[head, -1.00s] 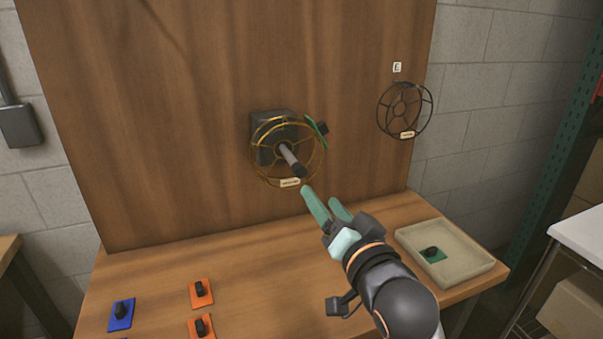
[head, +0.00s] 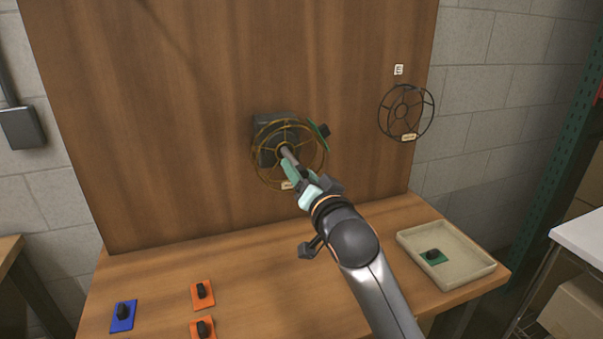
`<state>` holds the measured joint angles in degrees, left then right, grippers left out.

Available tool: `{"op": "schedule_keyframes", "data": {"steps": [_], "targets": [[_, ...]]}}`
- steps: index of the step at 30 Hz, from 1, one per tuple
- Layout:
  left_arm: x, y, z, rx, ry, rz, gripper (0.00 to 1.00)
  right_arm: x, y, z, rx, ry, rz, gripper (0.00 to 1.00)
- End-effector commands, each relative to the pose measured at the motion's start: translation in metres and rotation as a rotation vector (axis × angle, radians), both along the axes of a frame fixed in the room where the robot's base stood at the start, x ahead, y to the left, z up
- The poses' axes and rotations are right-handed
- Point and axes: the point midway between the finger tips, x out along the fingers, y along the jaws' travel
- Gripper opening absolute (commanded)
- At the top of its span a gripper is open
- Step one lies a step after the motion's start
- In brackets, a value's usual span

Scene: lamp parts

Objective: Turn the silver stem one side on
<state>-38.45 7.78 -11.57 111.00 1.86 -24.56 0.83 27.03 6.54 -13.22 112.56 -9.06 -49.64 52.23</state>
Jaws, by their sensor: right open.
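The silver stem (head: 289,155) juts out toward me from a dark box on the upright wooden board, through the middle of a brass wire ring (head: 256,168). Its near part is mostly hidden by my right gripper. My right gripper (head: 293,168) is open, with its green fingers at the stem's outer part, apparently one to each side. I cannot tell whether they touch it. A green tab with a black knob (head: 320,131) sits at the ring's upper right rim. My left gripper is out of view.
A black wire ring (head: 433,107) hangs at the board's right edge. On the bench, a beige tray (head: 480,270) holds a green tab with a black knob (head: 433,256). Blue (head: 122,315) and orange (head: 202,294) tabs lie front left. The middle of the bench is clear.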

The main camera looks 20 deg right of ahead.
Motion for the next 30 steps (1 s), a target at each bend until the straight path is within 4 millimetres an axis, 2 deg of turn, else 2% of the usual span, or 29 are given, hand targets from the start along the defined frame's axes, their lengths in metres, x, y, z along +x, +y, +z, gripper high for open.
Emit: {"op": "schedule_keyframes", "data": {"steps": [6,22,30], "targets": [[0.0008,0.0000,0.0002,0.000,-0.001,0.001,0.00,0.0000,0.0000,-0.0002,-0.001,0.000,0.000,0.60],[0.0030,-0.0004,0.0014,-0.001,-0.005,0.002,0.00,-0.0003,0.0001,-0.0004,-0.001,0.001,0.000,0.00],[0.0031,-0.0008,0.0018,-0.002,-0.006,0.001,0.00,-0.0003,0.0001,-0.0004,-0.001,0.001,0.000,0.00]]}}
